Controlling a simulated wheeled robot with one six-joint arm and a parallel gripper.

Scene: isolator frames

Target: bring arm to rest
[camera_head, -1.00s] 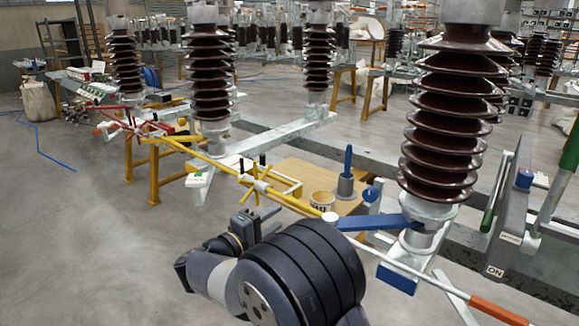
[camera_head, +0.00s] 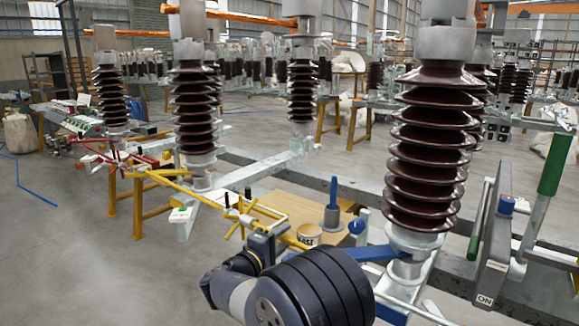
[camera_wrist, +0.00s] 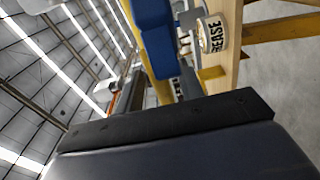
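My arm is folded low in the head view, with its large dark joint in the bottom centre. The dark end of the arm with my gripper (camera_head: 264,240) shows just left of that joint, in front of the yellow rod. Its fingers cannot be made out. In the wrist view a broad dark surface fills the lower part and no fingertips or held thing can be told. A blue part (camera_wrist: 152,38) stands close to the wrist camera, with the grease can (camera_wrist: 212,38) to its right. The grease can also shows in the head view (camera_head: 308,237).
A brown ribbed insulator (camera_head: 430,150) stands right of my arm, with a blue lever (camera_head: 372,253) at its foot. A yellow rod (camera_head: 215,197) runs left from my arm. A wooden table (camera_head: 280,203) stands behind. Green-handled levers (camera_head: 553,165) rise at right. Open floor (camera_head: 80,260) lies left.

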